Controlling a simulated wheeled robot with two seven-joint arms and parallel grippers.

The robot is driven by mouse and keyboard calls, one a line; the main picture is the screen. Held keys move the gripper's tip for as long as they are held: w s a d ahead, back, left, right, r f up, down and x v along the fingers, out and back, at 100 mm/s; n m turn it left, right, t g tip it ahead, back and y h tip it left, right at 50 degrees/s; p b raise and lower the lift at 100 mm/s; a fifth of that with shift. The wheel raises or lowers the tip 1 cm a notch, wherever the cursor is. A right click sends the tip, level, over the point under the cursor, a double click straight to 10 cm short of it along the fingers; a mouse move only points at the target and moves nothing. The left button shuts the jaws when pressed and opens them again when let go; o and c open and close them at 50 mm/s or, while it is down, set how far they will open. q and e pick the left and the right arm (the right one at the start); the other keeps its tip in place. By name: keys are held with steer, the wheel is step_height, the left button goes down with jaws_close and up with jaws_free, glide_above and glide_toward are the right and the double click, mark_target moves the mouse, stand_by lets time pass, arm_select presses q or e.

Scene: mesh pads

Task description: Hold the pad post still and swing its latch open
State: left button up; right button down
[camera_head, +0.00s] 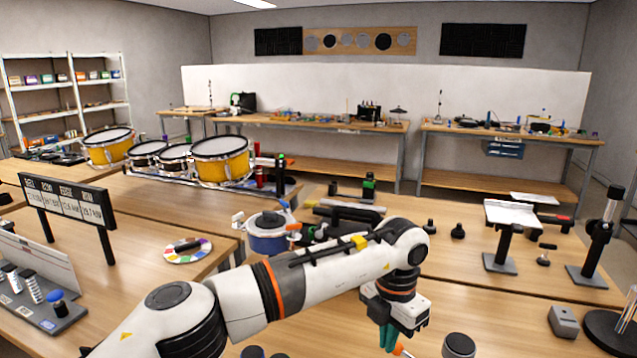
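I cannot tell for sure which item is the pad post. A black upright post (502,245) on a square grey base stands right of centre, with a pale flat pad (511,214) on top. A taller dark post (600,232) on a square base stands at the far right. No latch can be made out on either. My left gripper (389,338) points down at the bottom centre, well left of and nearer than both posts. Its teal fingers look close together, and a small orange tip (401,350) shows beside them. My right gripper is not in view.
A blue pot-like drum (267,238) stands behind my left arm. Yellow drums (222,160) stand further back left. A grey block (563,321) and a dark round base (612,334) lie at lower right. The tabletop between my gripper and the posts is mostly clear.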

arm_select(q)
steer(key=shift+f, duration=1.65)
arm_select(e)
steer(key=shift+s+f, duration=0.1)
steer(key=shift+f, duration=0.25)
arm_select(q)
jaws_close()
steer(key=shift+w+d, duration=0.6)
steer(key=shift+d, duration=0.3)
steer(key=shift+s+a, duration=0.4)
steer(key=shift+a, duration=0.1)
